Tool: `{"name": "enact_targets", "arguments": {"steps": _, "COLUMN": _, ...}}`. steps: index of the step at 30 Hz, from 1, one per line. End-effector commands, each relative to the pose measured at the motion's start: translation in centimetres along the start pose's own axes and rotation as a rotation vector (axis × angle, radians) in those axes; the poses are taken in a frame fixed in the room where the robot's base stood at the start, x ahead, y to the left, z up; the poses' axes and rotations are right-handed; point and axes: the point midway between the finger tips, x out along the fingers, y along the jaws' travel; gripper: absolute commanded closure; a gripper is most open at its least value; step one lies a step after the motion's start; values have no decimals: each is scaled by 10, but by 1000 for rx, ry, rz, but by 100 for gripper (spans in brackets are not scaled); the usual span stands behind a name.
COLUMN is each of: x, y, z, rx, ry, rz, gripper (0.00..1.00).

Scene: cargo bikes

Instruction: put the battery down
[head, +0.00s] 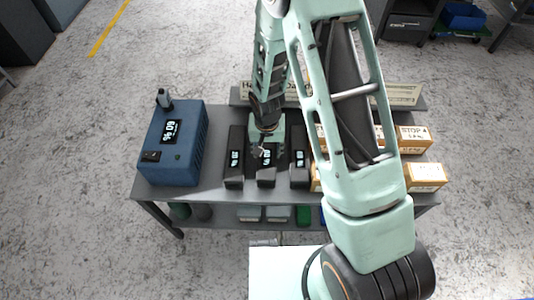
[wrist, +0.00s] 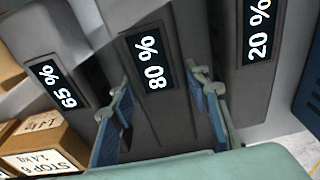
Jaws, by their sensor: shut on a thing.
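My gripper (head: 266,146) is shut on the middle dark grey battery (head: 266,178), which reads 80 %. In the wrist view, my blue-padded fingers (wrist: 162,104) lie along both sides of this battery (wrist: 165,110). The battery is upright, in line with its neighbours on the grey table (head: 205,196); I cannot tell whether its base touches the top. A 20 % battery (wrist: 255,85) is on its left in the head view (head: 234,172). A 65 % battery (wrist: 60,75) is on its right (head: 299,175). The gaps are narrow.
A blue box with a display (head: 172,145) stands at the table's left. Labelled cardboard boxes (head: 423,176) stand at the right, partly behind my arm. A lettered sign (head: 400,95) runs along the back. A lower shelf holds small items. Some tabletop between blue box and batteries is bare.

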Motion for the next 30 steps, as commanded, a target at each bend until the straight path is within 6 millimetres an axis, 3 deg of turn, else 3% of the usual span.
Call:
{"name": "enact_targets", "arguments": {"steps": 8, "x": 0, "y": 0, "z": 0, "rx": 0, "ry": 0, "rz": 0, "gripper": 100}}
{"name": "enact_targets", "arguments": {"steps": 20, "x": -4, "y": -1, "z": -2, "rx": 0, "ry": 4, "rz": -2, "gripper": 100}}
{"name": "enact_targets", "arguments": {"steps": 28, "x": -38, "y": -1, "z": -8, "rx": 0, "ry": 9, "rz": -4, "gripper": 100}}
{"name": "enact_targets", "arguments": {"steps": 30, "x": -46, "y": 5, "z": 0, "rx": 1, "ry": 5, "rz": -2, "gripper": 100}}
